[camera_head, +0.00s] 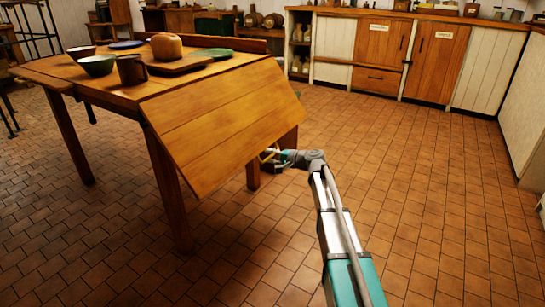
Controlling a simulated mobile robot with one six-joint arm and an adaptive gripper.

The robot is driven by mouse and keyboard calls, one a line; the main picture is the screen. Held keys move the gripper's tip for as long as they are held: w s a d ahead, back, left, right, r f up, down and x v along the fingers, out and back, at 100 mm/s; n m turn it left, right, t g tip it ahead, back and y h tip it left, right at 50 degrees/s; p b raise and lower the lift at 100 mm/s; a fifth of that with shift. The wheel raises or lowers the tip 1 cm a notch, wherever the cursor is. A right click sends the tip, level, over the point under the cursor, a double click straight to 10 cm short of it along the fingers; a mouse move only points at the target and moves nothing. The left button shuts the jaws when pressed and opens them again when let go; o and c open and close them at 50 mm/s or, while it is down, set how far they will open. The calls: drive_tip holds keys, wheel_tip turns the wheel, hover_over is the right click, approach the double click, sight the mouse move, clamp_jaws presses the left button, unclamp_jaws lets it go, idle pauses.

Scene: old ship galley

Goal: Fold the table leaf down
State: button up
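The table leaf (222,122) is a planked wooden flap on the near right side of the wooden table (100,88). It slopes down from the table top, tilted rather than hanging straight. My gripper (266,156) is at the leaf's lower right edge, partly hidden behind or against it. I cannot tell whether its fingers touch the leaf or hold it, nor whether they are open or shut.
On the table top stand bowls (97,65), a dark mug (131,69), plates (209,54) and a round loaf (166,46) on a board. Wooden cabinets (380,45) line the back wall. The tiled floor (420,170) to the right is clear.

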drive_tip(key=shift+s+r, duration=0.1)
drive_tip(key=shift+s, duration=0.25)
drive_tip(key=c, duration=0.4)
drive_tip(key=s+n+g+p, duration=0.1)
drive_tip(key=s+p, duration=0.1)
drive_tip(key=s, duration=0.1)
drive_tip(key=s+n+g+h+p, duration=0.1)
drive_tip(key=s+p, duration=0.1)
drive_tip(key=s, duration=0.1)
drive_tip(key=s+n+g+h+p, duration=0.1)
drive_tip(key=s+p, duration=0.1)
drive_tip(key=s, duration=0.1)
drive_tip(key=shift+s+a+r+p, duration=0.15)
drive_tip(key=shift+s+r+p, duration=0.15)
drive_tip(key=shift+s, duration=0.05)
clamp_jaws()
drive_tip(key=s+d+r+n+g+h+p, duration=0.1)
drive_tip(key=s+d+r+g+h+p, duration=0.1)
drive_tip(key=s, duration=0.7)
drive_tip(key=s+d+r+n+g+h+p, duration=0.1)
drive_tip(key=s+d+r+g+h+p, duration=0.1)
drive_tip(key=s+d+h+p, duration=0.3)
drive_tip(key=s+d+r+n+g+h+p, duration=0.1)
drive_tip(key=s+d+n+g+h+p, duration=0.1)
drive_tip(key=s+p, duration=0.6)
drive_tip(key=s+d+h, duration=0.1)
drive_tip(key=s+d, duration=0.1)
drive_tip(key=s, duration=0.2)
drive_tip(key=shift+s+d+r+h, duration=0.35)
drive_tip(key=shift+r+h, duration=0.05)
